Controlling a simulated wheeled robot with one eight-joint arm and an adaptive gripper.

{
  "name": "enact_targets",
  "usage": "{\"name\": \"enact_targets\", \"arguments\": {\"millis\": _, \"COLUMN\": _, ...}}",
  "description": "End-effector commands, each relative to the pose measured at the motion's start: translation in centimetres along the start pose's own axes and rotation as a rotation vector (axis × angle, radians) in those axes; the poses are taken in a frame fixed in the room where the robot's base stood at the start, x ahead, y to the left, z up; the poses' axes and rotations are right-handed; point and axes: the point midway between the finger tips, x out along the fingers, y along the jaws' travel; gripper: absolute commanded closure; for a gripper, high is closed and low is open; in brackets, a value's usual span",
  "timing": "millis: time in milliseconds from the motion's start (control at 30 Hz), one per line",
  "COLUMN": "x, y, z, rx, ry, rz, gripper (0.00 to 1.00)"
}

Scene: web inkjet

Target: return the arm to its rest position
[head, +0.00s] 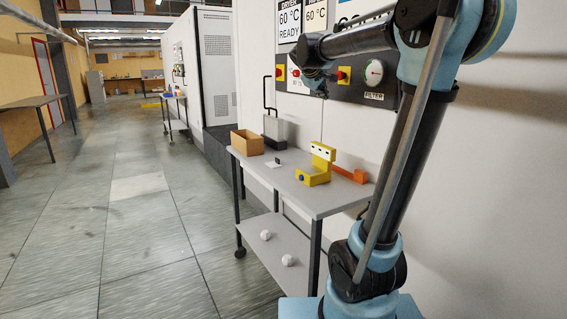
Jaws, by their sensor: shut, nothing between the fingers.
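My arm fills the right of the head view, rising from my blue and black base joint to a bent elbow. Its forearm reaches left across the machine's panel. My gripper (321,92) hangs small and dark at the end of the wrist, pointing down in front of the panel. It is shut and empty, with its fingers partly hidden by the wrist. In the picture it lies above the grey cart (318,202), apart from everything on it.
On the cart are a brown box (247,142), a grey canister (274,130), a yellow device (316,168) and an orange tool (350,174). White balls lie on the lower shelf (275,240). A white machine with a control panel (375,93) stands behind. The left floor is clear.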

Motion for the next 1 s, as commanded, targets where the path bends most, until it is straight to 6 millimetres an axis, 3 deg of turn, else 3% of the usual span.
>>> {"name": "enact_targets", "arguments": {"millis": 33, "x": -0.3, "y": -1.1, "z": 2.8, "rx": 0.033, "ry": -0.028, "rz": -0.024, "gripper": 1.0}}
{"name": "enact_targets", "arguments": {"millis": 100, "x": -0.6, "y": -2.7, "z": 6.1, "rx": 0.079, "ry": -0.065, "rz": -0.059, "gripper": 1.0}}
{"name": "enact_targets", "arguments": {"millis": 267, "x": -1.6, "y": -7.0, "z": 13.5, "rx": 0.183, "ry": -0.147, "rz": -0.145, "gripper": 1.0}}
{"name": "enact_targets", "arguments": {"millis": 500, "x": -3.4, "y": -14.8, "z": 23.7, "rx": 0.331, "ry": -0.264, "rz": -0.276, "gripper": 1.0}}
{"name": "enact_targets", "arguments": {"millis": 800, "x": -6.0, "y": -26.3, "z": 34.5, "rx": 0.505, "ry": -0.397, "rz": -0.453, "gripper": 1.0}}
{"name": "enact_targets", "arguments": {"millis": 1000, "x": -7.4, "y": -33.3, "z": 39.5, "rx": 0.598, "ry": -0.465, "rz": -0.558, "gripper": 1.0}}
